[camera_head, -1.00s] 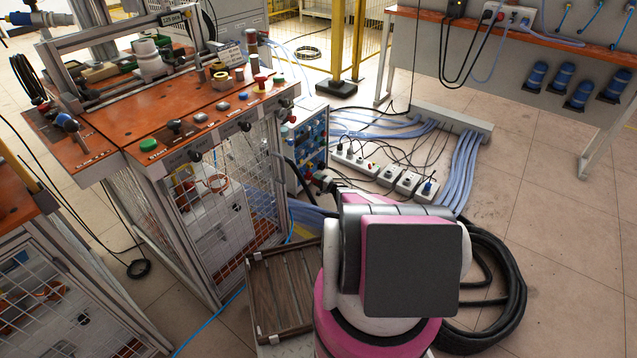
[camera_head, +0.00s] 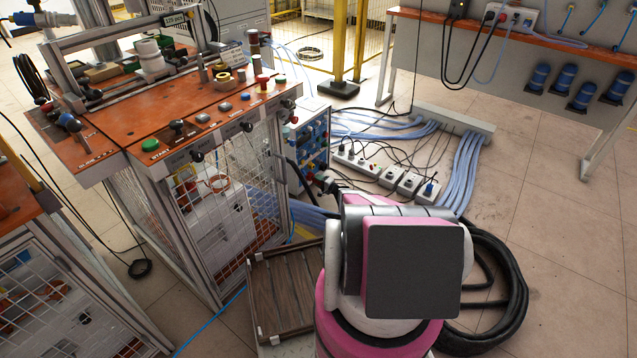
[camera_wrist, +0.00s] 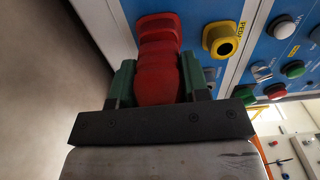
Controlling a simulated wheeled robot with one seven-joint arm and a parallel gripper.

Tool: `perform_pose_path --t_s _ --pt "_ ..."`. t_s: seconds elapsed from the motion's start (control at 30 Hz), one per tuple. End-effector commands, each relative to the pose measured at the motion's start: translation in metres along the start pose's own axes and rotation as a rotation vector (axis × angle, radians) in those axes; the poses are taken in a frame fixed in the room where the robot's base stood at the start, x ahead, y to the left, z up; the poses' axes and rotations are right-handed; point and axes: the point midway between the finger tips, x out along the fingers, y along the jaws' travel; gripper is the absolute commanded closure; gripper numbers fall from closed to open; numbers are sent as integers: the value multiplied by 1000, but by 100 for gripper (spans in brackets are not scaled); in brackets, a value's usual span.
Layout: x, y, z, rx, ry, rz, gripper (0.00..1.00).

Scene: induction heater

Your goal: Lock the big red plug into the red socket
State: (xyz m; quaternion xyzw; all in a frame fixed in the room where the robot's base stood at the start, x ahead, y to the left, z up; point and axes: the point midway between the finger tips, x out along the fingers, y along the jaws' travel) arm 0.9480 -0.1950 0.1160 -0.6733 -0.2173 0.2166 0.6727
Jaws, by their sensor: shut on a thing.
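The big red plug (camera_wrist: 158,75) shows in the wrist view between the green fingers of my gripper (camera_wrist: 156,82), which is shut on it. The plug's far end meets a red part at the top of the view, against the grey edge of the blue panel. Whether it is seated or locked in the red socket I cannot tell, as the plug hides the joint.
In the head view the panel (camera_head: 312,140) stands beside the orange-topped bench (camera_head: 215,105). A wooden crate (camera_head: 283,293) and coiled black hose (camera_head: 515,300) lie near my arm.

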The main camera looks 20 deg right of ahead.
Motion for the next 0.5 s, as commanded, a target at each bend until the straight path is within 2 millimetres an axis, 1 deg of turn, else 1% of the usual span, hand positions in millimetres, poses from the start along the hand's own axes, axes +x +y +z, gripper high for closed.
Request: perform_pose_path --t_s 0.5 --pt "4 0 0 0 0 -1 96"
